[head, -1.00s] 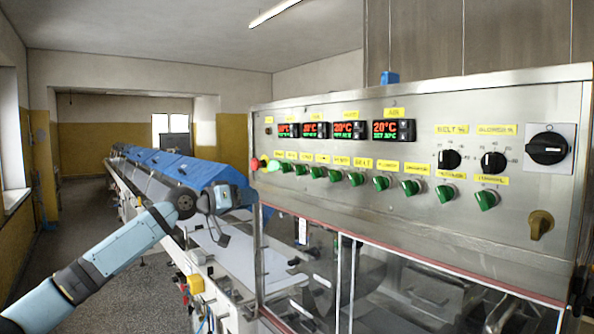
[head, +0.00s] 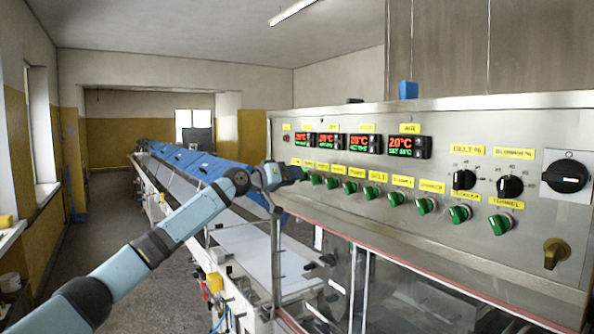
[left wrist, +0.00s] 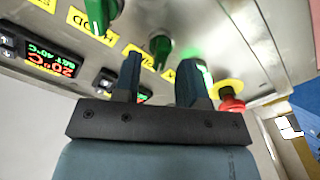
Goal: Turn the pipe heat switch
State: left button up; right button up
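A row of green rotary switches (head: 372,192) with yellow labels runs along the steel control panel (head: 480,125). The labels are too small to tell for sure which one is pipe heat. My left gripper (head: 294,173) is at the left end of this row and hides the switches there. In the left wrist view its two dark fingers (left wrist: 160,78) are apart, pointing at the panel. A green switch (left wrist: 160,45) shows beyond the gap. A lit green switch (left wrist: 203,70) is partly hidden behind the right finger. I cannot tell whether a finger touches it. My right gripper is out of view.
A red emergency stop button (left wrist: 231,101) is close beside the right finger. Red and green temperature displays (head: 364,143) sit above the switches. Black knobs (head: 510,186) are at the panel's right. A clear guard (head: 350,280) is below; the conveyor (head: 250,255) runs off to the left.

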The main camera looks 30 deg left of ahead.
pick_arm(q)
jog(key=shift+x, duration=0.85)
jog(key=shift+c, duration=0.4)
grip_shut()
